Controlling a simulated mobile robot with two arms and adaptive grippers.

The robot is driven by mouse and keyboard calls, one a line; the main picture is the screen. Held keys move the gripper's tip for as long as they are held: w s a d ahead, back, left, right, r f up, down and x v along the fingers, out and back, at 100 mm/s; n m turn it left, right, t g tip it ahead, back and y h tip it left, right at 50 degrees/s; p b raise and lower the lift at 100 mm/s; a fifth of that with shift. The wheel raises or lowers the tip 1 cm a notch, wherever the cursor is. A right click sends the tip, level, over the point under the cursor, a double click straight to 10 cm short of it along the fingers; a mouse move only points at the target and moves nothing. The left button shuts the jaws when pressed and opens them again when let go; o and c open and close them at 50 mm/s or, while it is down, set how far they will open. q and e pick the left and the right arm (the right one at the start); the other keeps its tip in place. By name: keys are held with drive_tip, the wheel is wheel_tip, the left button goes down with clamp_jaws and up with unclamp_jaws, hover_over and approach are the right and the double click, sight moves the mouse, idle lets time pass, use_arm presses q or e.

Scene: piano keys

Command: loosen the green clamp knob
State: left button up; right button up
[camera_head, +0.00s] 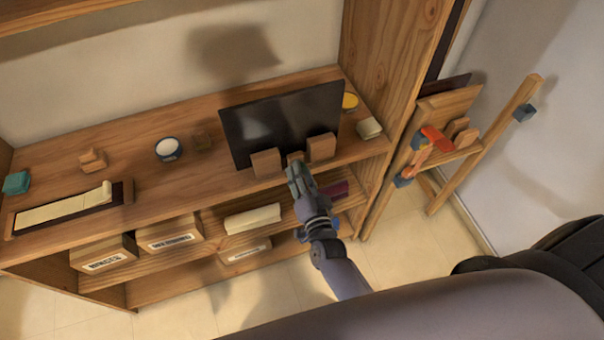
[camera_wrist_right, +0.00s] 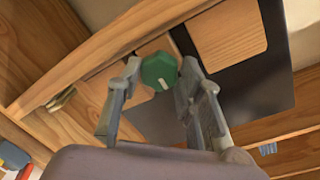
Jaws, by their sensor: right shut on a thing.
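The green clamp knob (camera_wrist_right: 159,71) has a faceted rim and a pale mark on its face; it shows in the right wrist view. My right gripper (camera_wrist_right: 160,76) has one finger on each side of the knob and is shut on it. In the head view my right gripper (camera_head: 297,178) is at the shelf's front edge, below a small wooden block (camera_head: 294,157); the knob is hidden there. A black panel (camera_head: 285,115) stands behind, with wooden blocks (camera_head: 265,163) and (camera_head: 321,147) at its front. My left gripper is not in view.
The wooden shelf top (camera_head: 215,165) holds a white-topped round tin (camera_head: 168,148), a yellow-topped tin (camera_head: 350,101), a teal block (camera_head: 16,183) and a tray (camera_head: 122,194). Labelled boxes (camera_head: 168,234) sit below. A wooden stand (camera_head: 483,150) with an orange-handled item (camera_head: 437,138) is at right.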

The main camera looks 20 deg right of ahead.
drive_tip(key=o, duration=1.2)
drive_tip(key=shift+c, duration=0.2)
drive_tip(key=s, duration=1.2)
drive_tip(key=shift+a+r, duration=0.25)
drive_tip(key=shift+r, duration=0.15)
